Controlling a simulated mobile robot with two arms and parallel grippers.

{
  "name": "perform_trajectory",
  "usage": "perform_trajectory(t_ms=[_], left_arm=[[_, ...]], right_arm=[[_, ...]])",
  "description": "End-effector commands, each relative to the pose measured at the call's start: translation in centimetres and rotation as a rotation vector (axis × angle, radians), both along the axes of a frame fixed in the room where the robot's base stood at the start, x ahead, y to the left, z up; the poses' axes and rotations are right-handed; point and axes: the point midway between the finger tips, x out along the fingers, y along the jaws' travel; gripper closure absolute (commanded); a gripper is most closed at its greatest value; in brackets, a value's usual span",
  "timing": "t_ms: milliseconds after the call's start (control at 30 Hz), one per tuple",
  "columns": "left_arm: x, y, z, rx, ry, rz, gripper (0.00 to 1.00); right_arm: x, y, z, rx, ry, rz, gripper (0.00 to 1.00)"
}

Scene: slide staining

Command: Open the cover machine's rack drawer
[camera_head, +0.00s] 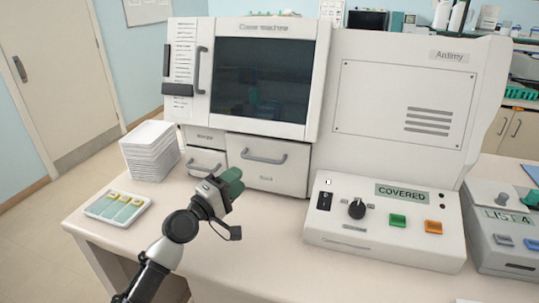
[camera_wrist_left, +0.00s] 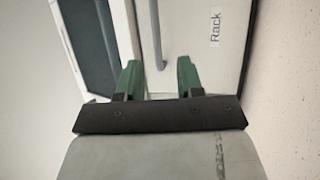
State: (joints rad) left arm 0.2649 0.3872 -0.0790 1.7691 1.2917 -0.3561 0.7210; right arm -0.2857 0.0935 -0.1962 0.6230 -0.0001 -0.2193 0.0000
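The cover machine (camera_head: 265,75) is a white cabinet with a dark window. Its rack drawer (camera_head: 267,176) is the wide lower front with a grey bar handle, and it looks closed. In the left wrist view the drawer front (camera_wrist_left: 205,50) carries the word Rack, and its handle (camera_wrist_left: 157,38) runs up the picture. My left gripper (camera_head: 234,182) has green fingers and is just in front of the drawer, near its left side. In the wrist view this gripper (camera_wrist_left: 159,78) is open and empty, with the handle ahead between its fingertips. My right gripper is not seen.
A smaller drawer (camera_head: 206,163) is left of the rack drawer. A stack of white trays (camera_head: 150,152) and a tray of slides (camera_head: 101,216) stand at the left. A control box (camera_head: 385,240) reading COVERED stands to the right. The counter before the drawer is clear except for my arm.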

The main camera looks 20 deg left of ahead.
Motion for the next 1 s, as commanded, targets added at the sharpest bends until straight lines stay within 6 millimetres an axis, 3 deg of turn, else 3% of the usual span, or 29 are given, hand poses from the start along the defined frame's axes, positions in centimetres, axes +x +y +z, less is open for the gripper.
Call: perform_trajectory(t_ms=[300,500,700,1000], left_arm=[[5.1,-2.4,1.1,-0.001,-0.001,-0.002,0.63],[7.8,-3.7,1.4,0.001,0.001,-0.001,0.63],[9.0,-4.3,1.6,0.003,0.0,-0.002,0.63],[9.1,-4.3,1.6,0.003,0.001,-0.002,0.66]], right_arm=[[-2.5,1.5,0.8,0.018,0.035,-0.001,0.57],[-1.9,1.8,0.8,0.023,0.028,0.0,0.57],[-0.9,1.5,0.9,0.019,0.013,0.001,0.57],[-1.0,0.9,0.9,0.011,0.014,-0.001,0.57]])
